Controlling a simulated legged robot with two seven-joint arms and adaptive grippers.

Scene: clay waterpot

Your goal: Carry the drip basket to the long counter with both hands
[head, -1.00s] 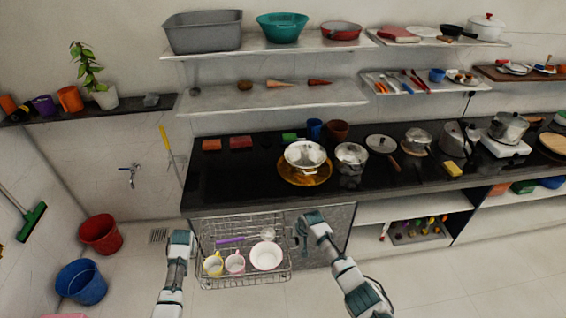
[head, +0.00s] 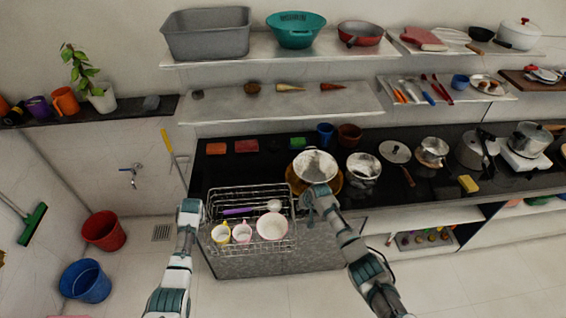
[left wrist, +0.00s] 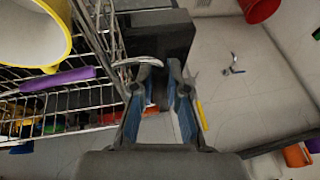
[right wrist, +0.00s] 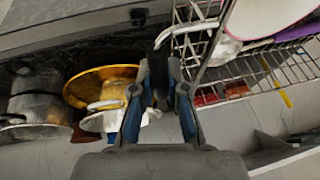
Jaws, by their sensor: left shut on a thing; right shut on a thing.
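The wire drip basket (head: 248,246) is held level between my two grippers at the front edge of the long black counter (head: 228,173). It holds a yellow cup (head: 221,235), a pink cup (head: 242,234), a white bowl (head: 272,226), a purple-handled utensil (head: 238,211) and a ladle. My left gripper (head: 190,208) is shut on the basket's left handle, which shows between the fingers in the left wrist view (left wrist: 157,95). My right gripper (head: 308,196) is shut on the right handle, also seen in the right wrist view (right wrist: 160,90).
A metal pot (head: 315,165) on a golden tray (head: 297,184) stands on the counter just behind my right gripper. Red blocks (head: 246,146) and a green block (head: 298,142) lie at the counter's back. The counter's left stretch is mostly bare. Buckets (head: 84,281) stand on the floor at left.

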